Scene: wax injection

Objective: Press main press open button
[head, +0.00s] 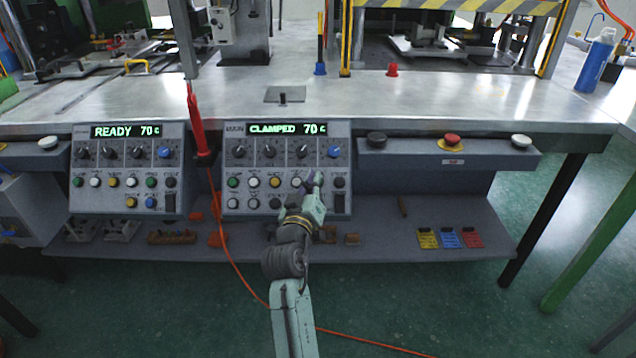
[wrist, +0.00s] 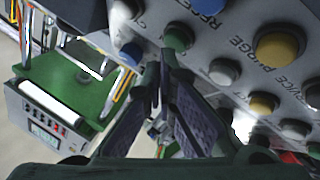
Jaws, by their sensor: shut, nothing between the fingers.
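The main press panel (head: 285,215) has a display (head: 286,129) reading CLAMPED 70 C, above a row of knobs and rows of coloured buttons. My gripper (head: 318,178) is at the right part of its upper button row and hides a button there. In the wrist view my gripper (wrist: 165,62) is shut and empty, its tips just below a green button (wrist: 178,38). I cannot tell whether they touch it. A grey button (wrist: 224,72) and a yellow button (wrist: 278,48) sit to the right. The label of the open button is not readable.
A similar panel (head: 125,190) reading READY stands to the left. A red hanging tool (head: 200,130) with an orange cable hangs between the panels. A red stop button (head: 452,139) is on the ledge to the right. A lower shelf (head: 380,225) holds small parts.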

